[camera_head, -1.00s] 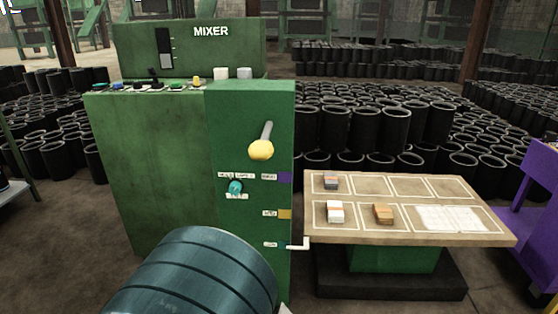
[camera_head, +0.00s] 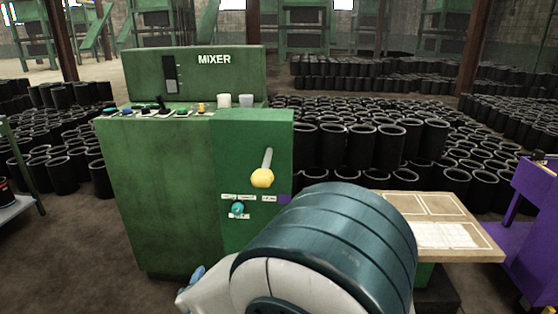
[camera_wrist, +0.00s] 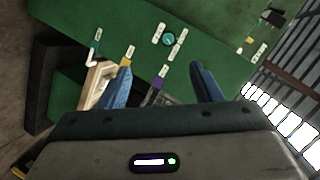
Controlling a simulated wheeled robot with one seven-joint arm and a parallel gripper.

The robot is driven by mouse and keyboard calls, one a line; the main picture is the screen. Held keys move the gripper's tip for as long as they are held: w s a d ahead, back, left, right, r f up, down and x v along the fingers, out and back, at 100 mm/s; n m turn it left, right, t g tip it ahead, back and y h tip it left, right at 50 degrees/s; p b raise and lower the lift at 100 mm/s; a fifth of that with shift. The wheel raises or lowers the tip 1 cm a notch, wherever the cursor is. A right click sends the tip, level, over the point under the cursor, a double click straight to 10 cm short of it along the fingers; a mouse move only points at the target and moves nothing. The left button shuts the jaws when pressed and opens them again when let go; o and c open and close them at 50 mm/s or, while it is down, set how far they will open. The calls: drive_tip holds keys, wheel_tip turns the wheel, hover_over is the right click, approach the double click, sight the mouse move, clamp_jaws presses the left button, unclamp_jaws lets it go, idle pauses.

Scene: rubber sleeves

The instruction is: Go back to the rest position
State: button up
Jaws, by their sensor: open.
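My gripper (camera_wrist: 160,68) is open and empty in the wrist view. Its two blue fingers stand apart in front of the green mixer panel. In the head view my arm rises at the lower middle and hides most of the gripper; only a bluish tip shows at its left, in front of the mixer's lower part. The green mixer (camera_head: 160,195) stands upright, with a yellow-knobbed lever (camera_head: 262,178) and a teal knob (camera_head: 237,208) on its front. The teal knob also shows in the wrist view (camera_wrist: 168,40).
A work table (camera_head: 480,245) with marked-out areas stands right of the mixer, its left part hidden by my arm. Many black sleeves (camera_head: 390,145) fill the floor behind. A purple frame (camera_head: 530,235) is at the right edge, and a shelf (camera_head: 15,210) at the left edge.

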drive_tip(key=w+d+r+n+g+y+p, duration=0.1)
drive_tip(key=d+r+n+g+p, duration=0.2)
drive_tip(key=d+r+p, duration=0.45)
drive_tip(key=w+d+r+n+g+y+p, duration=0.1)
drive_tip(key=d+r+n+g+y+p, duration=0.2)
drive_tip(key=r, duration=0.7)
drive_tip(key=s+d+r+n+g+h+p, duration=0.2)
drive_tip(key=s+d+r+p, duration=0.3)
drive_tip(key=d, duration=0.5)
drive_tip(key=s+d+r+n+g+h+p, duration=0.2)
drive_tip(key=s+d+r+p, duration=0.4)
drive_tip(key=s+d, duration=0.3)
drive_tip(key=shift+d+r+n+g+h+p, duration=0.3)
drive_tip(key=shift+d+g+h+p, duration=0.15)
drive_tip(key=shift+g+h, duration=0.35)
